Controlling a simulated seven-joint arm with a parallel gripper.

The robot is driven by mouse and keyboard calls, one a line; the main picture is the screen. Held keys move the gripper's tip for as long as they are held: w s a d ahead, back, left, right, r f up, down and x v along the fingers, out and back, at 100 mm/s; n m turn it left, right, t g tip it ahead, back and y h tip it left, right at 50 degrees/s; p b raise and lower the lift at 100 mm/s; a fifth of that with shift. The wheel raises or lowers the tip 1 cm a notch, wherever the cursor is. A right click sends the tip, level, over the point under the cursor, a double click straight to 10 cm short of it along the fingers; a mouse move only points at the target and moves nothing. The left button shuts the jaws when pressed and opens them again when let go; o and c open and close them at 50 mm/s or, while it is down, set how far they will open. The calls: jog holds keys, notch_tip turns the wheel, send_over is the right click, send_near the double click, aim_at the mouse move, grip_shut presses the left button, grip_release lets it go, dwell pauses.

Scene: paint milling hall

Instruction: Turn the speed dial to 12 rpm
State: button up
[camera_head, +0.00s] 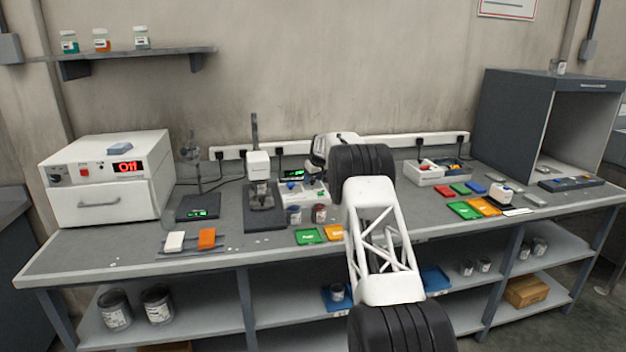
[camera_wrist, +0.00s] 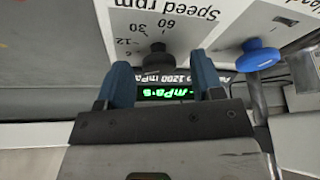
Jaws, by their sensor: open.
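In the wrist view the speed dial (camera_wrist: 157,52) is a small black knob on a white panel (camera_wrist: 190,15). The panel appears upside down, with "Speed rpm" and the marks 12, 30 and 60 beside the knob. My gripper (camera_wrist: 160,66) is open, its two blue fingers on either side of the dial, with visible gaps. Whether the tips reach the knob's depth is unclear, and I cannot read its pointer. A green-lit display (camera_wrist: 166,93) reading mPa·s shows between the fingers. In the head view my gripper (camera_head: 318,152) is small, above the white control box, and the dial cannot be made out.
A blue knob (camera_wrist: 260,55) stands beside the dial's panel, close to my finger. In the head view a stand instrument (camera_head: 258,165) is left of my gripper. A white oven (camera_head: 108,180) stands far left.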

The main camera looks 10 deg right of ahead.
dwell(0.3)
jog(key=c, duration=0.9)
jog(key=shift+m, duration=0.5)
jog(key=shift+a+m+t+h, duration=0.1)
jog(key=shift+m+t+h, duration=0.2)
jog(key=shift+m+h, duration=0.65)
jog(key=shift+a+m+h, duration=0.1)
jog(key=shift+m+h, duration=0.45)
jog(key=shift+m, duration=1.8)
jog(key=o, duration=0.9)
